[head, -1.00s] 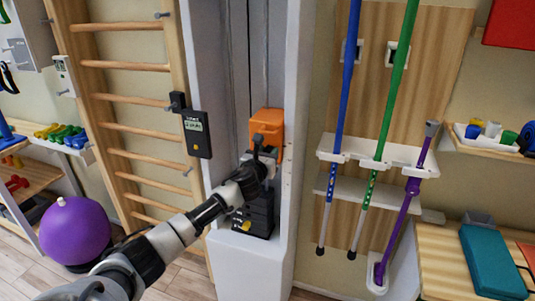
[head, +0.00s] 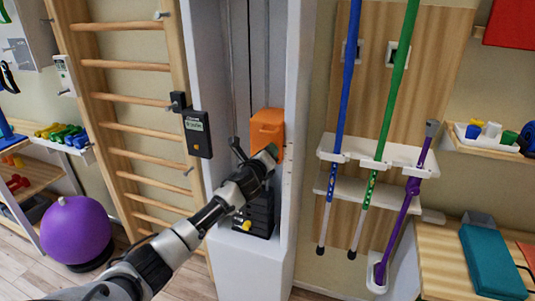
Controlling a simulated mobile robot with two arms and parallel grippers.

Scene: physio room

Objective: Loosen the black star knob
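An orange carriage block (head: 266,126) sits on the vertical rails of a white cable column (head: 219,262). My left arm reaches in from the lower left, and my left gripper (head: 268,156) is right at the lower part of the orange block. I cannot make out its fingers or whether they are open or shut. The black star knob does not show clearly; my gripper and wrist cover the area just below the orange block. My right gripper is not in view.
Black weight plates (head: 262,215) with a yellow pin (head: 247,226) are below my wrist. A black display box (head: 197,134) hangs to the left by wooden wall bars (head: 130,127). To the right stand blue (head: 345,90), green (head: 395,90) and purple (head: 398,228) poles in a white rack.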

